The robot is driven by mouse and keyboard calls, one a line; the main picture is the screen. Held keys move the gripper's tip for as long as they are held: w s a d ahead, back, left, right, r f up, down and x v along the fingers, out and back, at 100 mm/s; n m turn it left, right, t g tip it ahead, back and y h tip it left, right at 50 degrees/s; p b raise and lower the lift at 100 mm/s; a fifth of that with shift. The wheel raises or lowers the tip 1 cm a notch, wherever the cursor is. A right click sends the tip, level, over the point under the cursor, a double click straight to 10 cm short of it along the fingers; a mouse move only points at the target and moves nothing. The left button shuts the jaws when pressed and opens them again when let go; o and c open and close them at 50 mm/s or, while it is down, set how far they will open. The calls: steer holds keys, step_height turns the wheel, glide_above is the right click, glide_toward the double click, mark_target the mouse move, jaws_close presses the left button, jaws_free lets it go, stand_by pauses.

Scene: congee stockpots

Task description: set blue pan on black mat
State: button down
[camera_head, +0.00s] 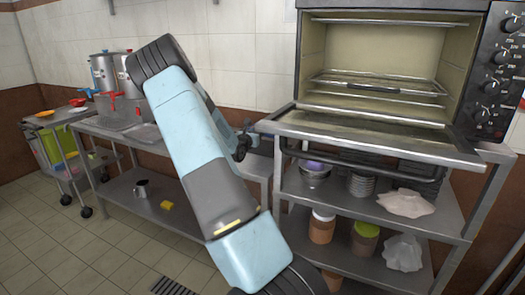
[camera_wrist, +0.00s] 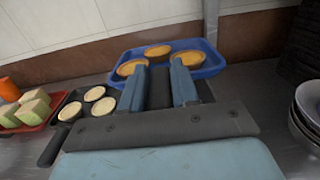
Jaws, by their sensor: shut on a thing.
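The blue pan (camera_wrist: 216,64) shows in the wrist view as a shallow tray with three round tarts in it. My gripper (camera_wrist: 165,70) is shut on its near side, with the fingers over the near rim. The far rim and right side of the pan are in plain sight; part of the near side is hidden by my fingers. In the head view my arm covers most of the area around the gripper, and I cannot make out the blue pan there. I cannot pick out the black mat in either view.
A black pan (camera_wrist: 64,101) with three tarts lies left of my gripper, beside a red tray (camera_wrist: 35,128) of green blocks. Stacked bowls (camera_wrist: 307,117) stand at the right. An open oven (camera_head: 390,60) sits above the metal shelf rack (camera_head: 455,222). Stockpots (camera_head: 104,72) stand on the left table.

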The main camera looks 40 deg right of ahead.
steer(key=shift+a+f, duration=0.1)
steer(key=shift+f, duration=4.2)
steer(key=c, duration=0.9)
jaws_free()
steer(key=shift+o, duration=0.3)
steer(key=v, duration=1.1)
steer(key=shift+s+a, duration=0.15)
steer(key=shift+a, duration=0.2)
steer(key=s+a+r+m+g+y, duration=0.2)
steer(key=s+a+r+m+g, duration=0.2)
steer(key=s+r+m, duration=0.3)
steer(key=s+a+r+m+g+y, duration=0.2)
steer(key=s+a+r+m+g, duration=0.2)
steer(key=s+r+m, duration=0.3)
steer(key=s+a+r+m+t+y, duration=0.2)
steer(key=s+a+r+y, duration=0.2)
steer(key=a, duration=0.5)
steer(key=s+a+r+m+t+y, duration=0.2)
steer(key=s+a+r+m+y, duration=0.1)
steer(key=s+a, duration=0.4)
steer(key=s+a+r+m+t+y, duration=0.2)
steer(key=s+a+r+m+y, duration=0.1)
steer(key=a, duration=0.8)
steer(key=s+r+y, duration=0.1)
steer(key=s+y, duration=0.1)
steer(key=s, duration=0.1)
steer(key=shift+a+r+t+y, duration=0.3)
steer(key=shift+a+r+t, duration=0.05)
steer(key=shift+t, duration=0.05)
